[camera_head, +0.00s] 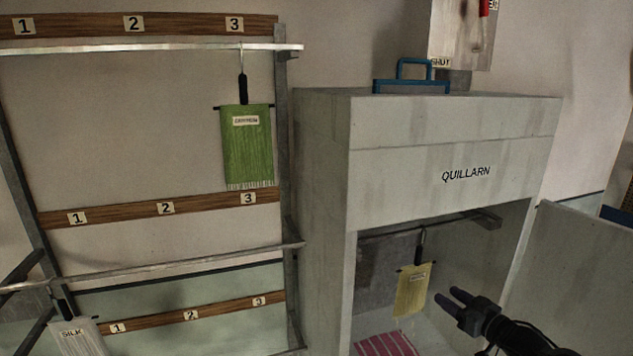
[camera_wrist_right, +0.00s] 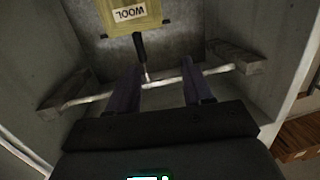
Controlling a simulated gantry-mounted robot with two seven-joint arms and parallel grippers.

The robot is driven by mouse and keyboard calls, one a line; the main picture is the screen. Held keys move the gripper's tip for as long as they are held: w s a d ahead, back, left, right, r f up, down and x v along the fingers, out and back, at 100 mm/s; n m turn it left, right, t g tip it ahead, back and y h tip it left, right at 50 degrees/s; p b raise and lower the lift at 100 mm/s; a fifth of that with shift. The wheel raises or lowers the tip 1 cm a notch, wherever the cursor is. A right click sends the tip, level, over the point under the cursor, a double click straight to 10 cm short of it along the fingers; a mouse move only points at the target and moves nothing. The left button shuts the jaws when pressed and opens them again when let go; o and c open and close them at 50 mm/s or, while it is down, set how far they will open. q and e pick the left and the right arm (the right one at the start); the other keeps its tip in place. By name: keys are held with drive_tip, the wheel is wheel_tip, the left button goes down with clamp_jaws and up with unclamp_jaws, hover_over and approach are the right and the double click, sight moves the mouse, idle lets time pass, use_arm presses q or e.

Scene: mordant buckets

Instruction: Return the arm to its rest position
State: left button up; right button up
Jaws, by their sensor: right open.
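My right gripper (camera_head: 455,301) is open and empty in the head view, in front of the open cabinet marked QUILLARN (camera_head: 450,120). A yellow cloth (camera_head: 412,290) hangs by a dark hanger from the rail inside the cabinet, just left of my right gripper and apart from it. In the right wrist view the cloth (camera_wrist_right: 135,20) bears a WOOL label, and the open fingers (camera_wrist_right: 158,95) show with the rail (camera_wrist_right: 160,84) behind them. My left gripper is not in view.
A rack at the left has numbered wooden strips (camera_head: 165,208) and metal rails. A green cloth (camera_head: 247,150) hangs at the upper 3, and a pale SILK cloth (camera_head: 80,338) hangs lower left. A red striped cloth (camera_head: 387,345) lies in the cabinet. The cabinet door (camera_head: 575,275) stands open at the right.

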drive_tip(key=s+a+f+g+p, duration=0.1)
drive_tip(key=s+a+f+g, duration=0.1)
drive_tip(key=s+a+f, duration=0.6)
drive_tip(key=s+a+f+g+p, duration=0.15)
drive_tip(key=s+f, duration=0.25)
drive_tip(key=f, duration=0.7)
drive_tip(key=s+a+f+m+g+h+p, duration=0.1)
drive_tip(key=s+a+f, duration=0.35)
drive_tip(key=s, duration=0.45)
drive_tip(key=s+a+f+m+g+h, duration=0.1)
drive_tip(key=s+a+f, duration=0.35)
drive_tip(key=s, duration=0.55)
drive_tip(key=s+g+h+p, duration=0.1)
drive_tip(key=s+g+h, duration=0.1)
drive_tip(key=s, duration=0.7)
drive_tip(key=s+d+r+m+g+h, duration=0.1)
drive_tip(key=s+d+r+g, duration=0.3)
drive_tip(key=s+r, duration=0.6)
wheel_tip(320, 180, up, 3)
drive_tip(key=shift+s+d+r+h, duration=0.15)
drive_tip(key=shift+s+d+h, duration=0.15)
drive_tip(key=shift+d+h, duration=0.45)
drive_tip(key=shift+a, duration=0.25)
